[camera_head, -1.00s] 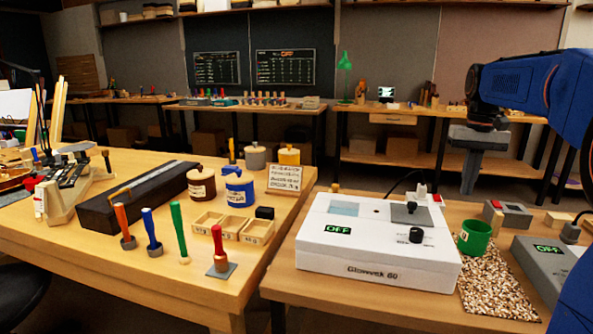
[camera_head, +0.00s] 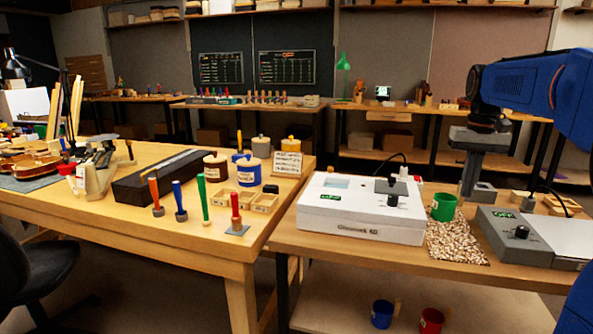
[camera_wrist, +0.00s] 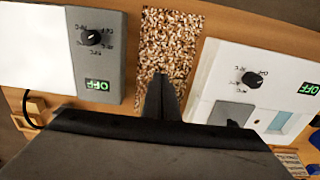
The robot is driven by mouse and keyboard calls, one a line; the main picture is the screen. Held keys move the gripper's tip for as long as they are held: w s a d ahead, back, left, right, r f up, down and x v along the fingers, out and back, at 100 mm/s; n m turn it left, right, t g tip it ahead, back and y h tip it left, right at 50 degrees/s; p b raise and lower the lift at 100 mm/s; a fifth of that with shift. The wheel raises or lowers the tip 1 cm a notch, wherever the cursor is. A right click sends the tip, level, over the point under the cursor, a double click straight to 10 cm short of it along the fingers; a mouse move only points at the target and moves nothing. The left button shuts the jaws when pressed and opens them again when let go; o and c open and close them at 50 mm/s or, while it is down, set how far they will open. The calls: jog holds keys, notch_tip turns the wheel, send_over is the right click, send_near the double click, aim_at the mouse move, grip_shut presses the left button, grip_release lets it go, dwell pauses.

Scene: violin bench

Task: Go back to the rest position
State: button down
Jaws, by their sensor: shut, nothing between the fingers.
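My gripper (camera_head: 468,192) hangs pointing down from my blue arm at the right of the head view. It is shut and empty, above the back of the right-hand bench, behind the green cup (camera_head: 444,207) as seen there. In the wrist view my shut fingers (camera_wrist: 162,98) show over the speckled mat (camera_wrist: 168,40). That mat also shows in the head view (camera_head: 456,243), in front of the green cup. The gripper touches nothing that I can see.
The white Glowwek 60 box (camera_head: 352,207) stands left of the mat, with its display reading OFF. A grey and white device (camera_head: 514,236) stands on the right. A long wooden bench (camera_head: 170,235) with handled tools, jars and small trays is at left. A blue mug (camera_head: 382,314) and red mug (camera_head: 431,320) are below.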

jog(key=s+a+f+n+t, duration=0.1)
jog(key=s+a+f, duration=0.2)
jog(key=s+a, duration=0.3)
jog(key=s+a+f+n+t, duration=0.15)
jog(key=s+a, duration=0.25)
jog(key=s, duration=0.5)
jog(key=s+a+f+t, duration=0.1)
jog(key=s+a+f, duration=0.1)
jog(key=s+f, duration=0.5)
jog(key=s+a+f+t, duration=0.1)
jog(key=s+a+f, duration=0.2)
jog(key=s+f, duration=0.4)
jog(key=shift+s+f+n, duration=0.2)
jog(key=shift+s+n, duration=0.1)
jog(key=shift+n, duration=0.05)
